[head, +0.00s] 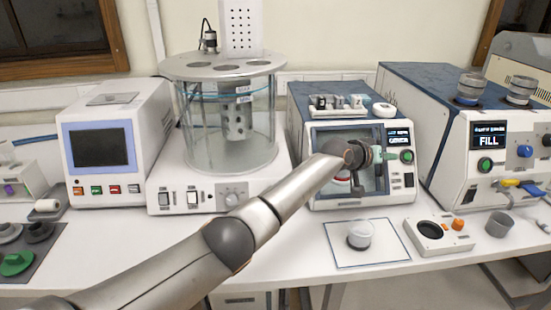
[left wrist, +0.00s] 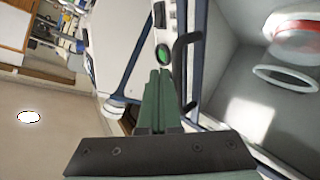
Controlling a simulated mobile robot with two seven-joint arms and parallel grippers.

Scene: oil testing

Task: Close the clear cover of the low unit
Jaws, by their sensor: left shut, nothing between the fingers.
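The low unit (head: 298,106) is a white box with a dark blue top, right of the glass vessel. Its clear cover (head: 322,139) is at the front left of the unit, and I cannot tell how far it stands open. A dark bar handle (left wrist: 183,70) shows in the left wrist view, beside the chamber. My left gripper (head: 392,155) is in front of the unit, near the cover's right side and the green button (head: 407,157). Its green fingers (left wrist: 160,78) are shut and empty, close beside the handle; contact is unclear. My arm hides part of the cover. My right gripper is out of view.
A small white device (head: 440,240) and a grey cup (head: 498,224) are to the right. Small items sit on the unit's top. A larger machine (head: 425,90) stands close on the right.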

